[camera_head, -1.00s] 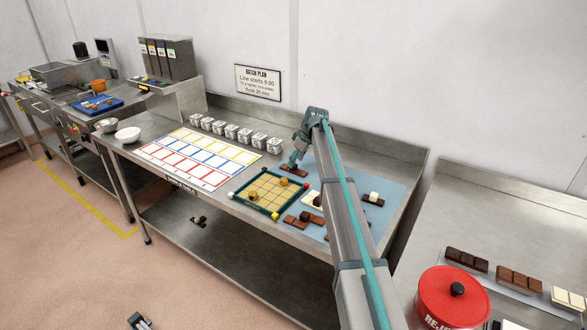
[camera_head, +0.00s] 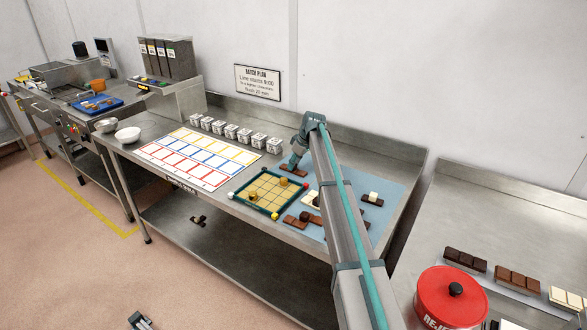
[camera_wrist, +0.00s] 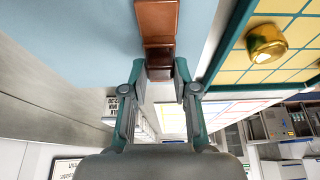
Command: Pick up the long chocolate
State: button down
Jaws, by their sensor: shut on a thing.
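A long brown chocolate bar (camera_wrist: 156,28) runs down from the top of the wrist view, with a darker piece at its near end. My gripper (camera_wrist: 160,72) is shut on that end, one finger on each side. In the head view my gripper (camera_head: 292,164) is at the upper left corner of the blue mat (camera_head: 384,190), and the long chocolate (camera_head: 297,171) shows just below it. I cannot tell whether the bar is touching the mat.
Other chocolates (camera_head: 373,200) lie on the mat. A red reject pot (camera_head: 453,300) is at the lower right.

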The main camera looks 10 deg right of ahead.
jog(key=shift+r, duration=0.1)
jog(key=shift+r+b, duration=0.45)
jog(key=shift+r, duration=0.05)
jog(key=s+r, duration=1.4)
jog(key=r, duration=0.4)
jog(key=shift+d+r, duration=0.35)
jog(key=shift+r, duration=0.05)
